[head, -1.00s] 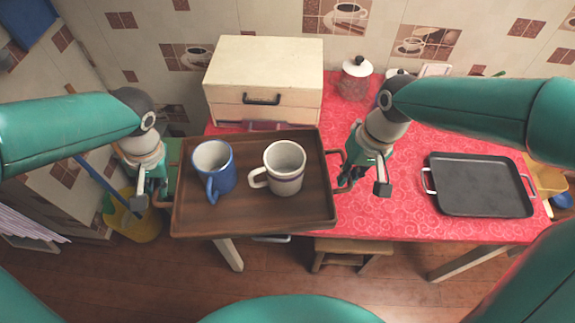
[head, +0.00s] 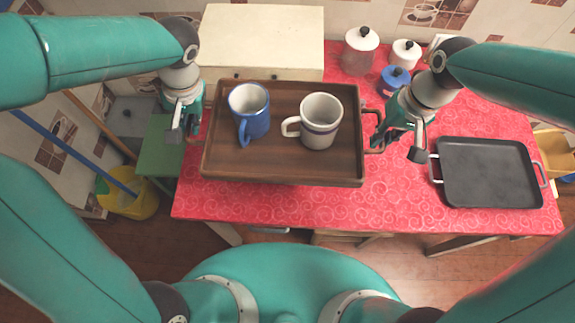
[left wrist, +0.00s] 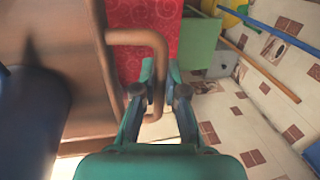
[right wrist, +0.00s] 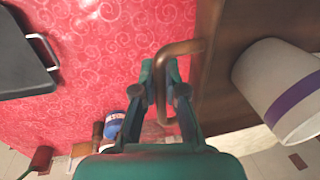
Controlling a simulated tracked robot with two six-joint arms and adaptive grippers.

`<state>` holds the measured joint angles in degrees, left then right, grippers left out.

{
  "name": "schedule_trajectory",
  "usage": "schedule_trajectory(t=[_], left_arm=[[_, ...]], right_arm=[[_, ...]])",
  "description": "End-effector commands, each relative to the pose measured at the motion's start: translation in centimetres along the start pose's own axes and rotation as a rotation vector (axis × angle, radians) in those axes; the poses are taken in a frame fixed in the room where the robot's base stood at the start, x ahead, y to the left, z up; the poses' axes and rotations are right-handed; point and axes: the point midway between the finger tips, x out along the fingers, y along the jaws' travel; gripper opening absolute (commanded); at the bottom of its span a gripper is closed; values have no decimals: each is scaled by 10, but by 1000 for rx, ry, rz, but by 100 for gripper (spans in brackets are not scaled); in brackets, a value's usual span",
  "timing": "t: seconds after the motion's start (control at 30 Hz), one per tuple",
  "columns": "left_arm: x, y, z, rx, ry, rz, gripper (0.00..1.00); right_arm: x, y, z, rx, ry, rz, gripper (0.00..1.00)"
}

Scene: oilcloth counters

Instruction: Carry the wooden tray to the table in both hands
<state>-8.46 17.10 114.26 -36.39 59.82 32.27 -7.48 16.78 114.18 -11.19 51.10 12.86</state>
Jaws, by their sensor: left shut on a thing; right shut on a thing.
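The wooden tray (head: 285,165) is held over the red table (head: 400,205), roughly level; I cannot tell whether it touches the cloth. A blue mug (head: 250,112) and a white mug with a purple band (head: 318,122) stand upright on it. My left gripper (head: 185,132) is shut on the tray's left handle, which shows in the left wrist view (left wrist: 155,60). My right gripper (head: 398,145) is shut on the right handle, which shows in the right wrist view (right wrist: 165,75). The fingers partly hide both handles.
A black griddle pan (head: 490,172) lies right of the tray. A cream bread box (head: 262,40) stands behind it. Several jars, one with a white lid (head: 360,50), stand at the back. A yellow bucket (head: 130,195) is on the floor at left. Bare cloth lies before the tray.

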Motion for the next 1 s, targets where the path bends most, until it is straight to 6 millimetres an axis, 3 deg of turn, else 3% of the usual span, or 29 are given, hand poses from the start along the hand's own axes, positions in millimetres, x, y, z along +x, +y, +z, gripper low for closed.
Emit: schedule_trajectory(t=[0.37, 0.57, 0.77, 1.0], left_arm=[[0, 3, -1, -1, 2, 0, 0], [11, 5, 0, -1, 1, 0, 0], [38, 11, 0, -1, 1, 0, 0], [84, 20, 0, -2, 1, 0, 0]], right_arm=[[0, 3, -1, 0, 1, -1, 0], [11, 5, -1, -1, 1, -1, 0], [38, 11, -1, -1, 1, -1, 0], [84, 20, -1, -2, 1, -1, 0]])
